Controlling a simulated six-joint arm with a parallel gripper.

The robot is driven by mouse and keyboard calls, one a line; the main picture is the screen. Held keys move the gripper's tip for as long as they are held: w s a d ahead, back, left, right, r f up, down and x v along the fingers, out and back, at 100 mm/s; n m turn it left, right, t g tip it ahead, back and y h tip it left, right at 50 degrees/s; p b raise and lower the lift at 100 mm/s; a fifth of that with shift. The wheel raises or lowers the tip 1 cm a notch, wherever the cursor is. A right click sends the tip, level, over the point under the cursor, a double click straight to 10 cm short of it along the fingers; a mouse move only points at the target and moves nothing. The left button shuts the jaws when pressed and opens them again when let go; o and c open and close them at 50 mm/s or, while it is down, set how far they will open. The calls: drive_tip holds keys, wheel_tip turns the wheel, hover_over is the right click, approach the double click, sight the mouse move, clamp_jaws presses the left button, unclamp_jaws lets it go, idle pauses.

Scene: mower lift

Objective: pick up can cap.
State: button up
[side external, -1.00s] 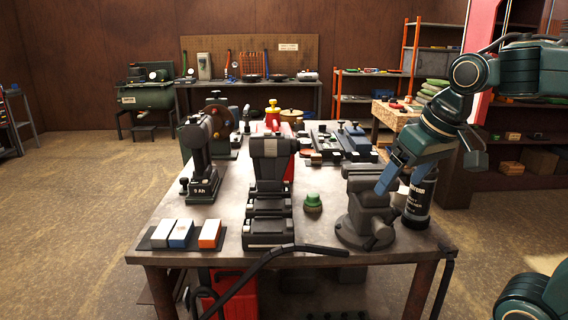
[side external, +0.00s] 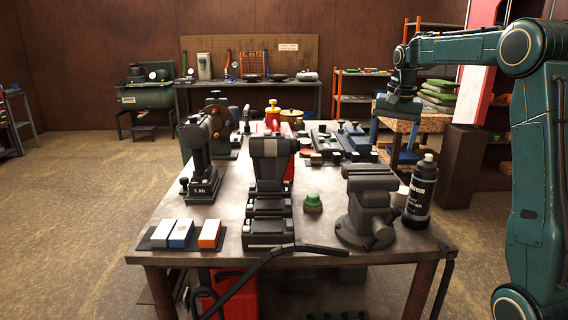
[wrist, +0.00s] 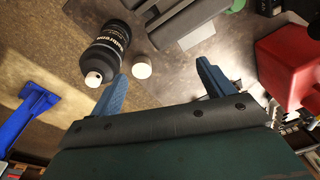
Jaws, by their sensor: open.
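A black spray can (side external: 420,190) with white lettering and a pale nozzle stands at the right of the bench beside the vise. In the wrist view the can (wrist: 104,52) points its nozzle end toward me. A small whitish round cap (wrist: 141,67) lies on the bench just right of the can, apart from it. My gripper (side external: 395,142) is open and empty, raised above and behind the can. In the wrist view the cap appears between the fingertips (wrist: 162,69), nearer the left one.
A grey vise (side external: 368,210) stands left of the can. A green button-like knob (side external: 313,203) sits left of the vise. A red container (wrist: 290,65) is at the right of the wrist view. The bench's right edge (side external: 445,240) is close to the can.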

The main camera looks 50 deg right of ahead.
drive_tip(key=s+d+f+m+g, duration=0.1)
drive_tip(key=d+f+m, duration=0.3)
drive_tip(key=d, duration=0.9)
wheel_tip(320, 180, down, 2)
drive_tip(key=shift+d+f+y, duration=0.2)
drive_tip(key=shift+f+y, duration=0.05)
drive_tip(key=shift+y, duration=0.15)
drive_tip(key=shift+s, duration=0.1)
hover_over(404, 190)
drive_tip(key=shift+d+f, duration=0.15)
drive_tip(key=shift+f, duration=2)
drive_tip(key=shift+d+f, duration=0.1)
drive_tip(key=shift+f, duration=2.05)
drive_tip(key=shift+f, duration=0.1)
drive_tip(key=shift+a+f, duration=0.15)
drive_tip(key=shift+f, duration=2.35)
drive_tip(key=c, duration=1.1)
